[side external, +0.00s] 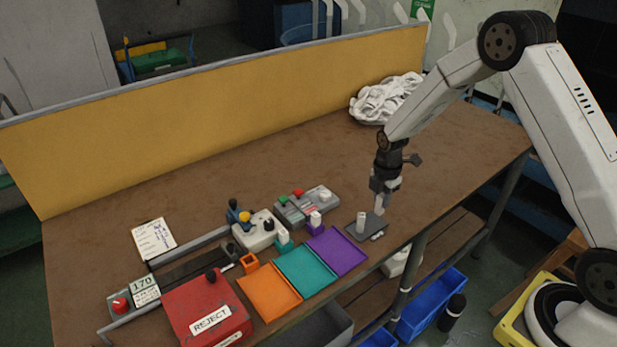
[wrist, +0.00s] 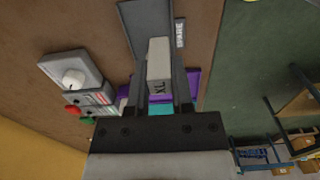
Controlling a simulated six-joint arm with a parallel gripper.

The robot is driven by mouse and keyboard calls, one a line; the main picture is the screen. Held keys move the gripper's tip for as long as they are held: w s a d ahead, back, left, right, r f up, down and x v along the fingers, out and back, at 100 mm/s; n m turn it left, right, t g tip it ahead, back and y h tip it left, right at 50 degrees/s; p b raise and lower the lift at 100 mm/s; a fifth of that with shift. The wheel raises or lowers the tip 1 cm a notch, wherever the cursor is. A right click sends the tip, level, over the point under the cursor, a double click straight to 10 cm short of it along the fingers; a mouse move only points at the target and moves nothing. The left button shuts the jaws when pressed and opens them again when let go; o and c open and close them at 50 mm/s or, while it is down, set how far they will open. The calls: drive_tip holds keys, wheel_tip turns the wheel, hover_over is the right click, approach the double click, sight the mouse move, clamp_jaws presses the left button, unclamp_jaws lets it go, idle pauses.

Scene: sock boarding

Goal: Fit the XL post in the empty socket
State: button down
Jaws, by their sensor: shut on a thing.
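My gripper (side external: 380,196) is shut on a pale post marked XL (wrist: 159,68), which sits between the two dark fingers in the wrist view. In the side view the post (side external: 379,206) hangs low, just above or beside the grey spare plate (side external: 354,229); I cannot tell whether it is clear of it. The orange socket (side external: 250,263) behind the orange tray looks empty. The teal socket (side external: 285,246) and the purple socket (side external: 315,227) each have a white post in them.
Orange (side external: 269,290), teal (side external: 305,267) and purple (side external: 337,251) trays lie along the front edge. A red REJECT box (side external: 205,305) stands left of them. A joystick box (side external: 262,232) and a grey button box (side external: 306,206) stand behind. White socks (side external: 385,97) lie by the yellow panel.

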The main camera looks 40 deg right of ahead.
drive_tip(key=s+a+r, duration=0.2)
drive_tip(key=s+r, duration=0.6)
drive_tip(key=s, duration=0.4)
idle(0.6)
drive_tip(key=w+a, duration=0.4)
drive_tip(key=a, duration=0.9)
drive_tip(key=w+a, duration=0.3)
drive_tip(key=a, duration=1.1)
drive_tip(key=shift+w+a, duration=0.15)
drive_tip(key=shift+w, duration=0.25)
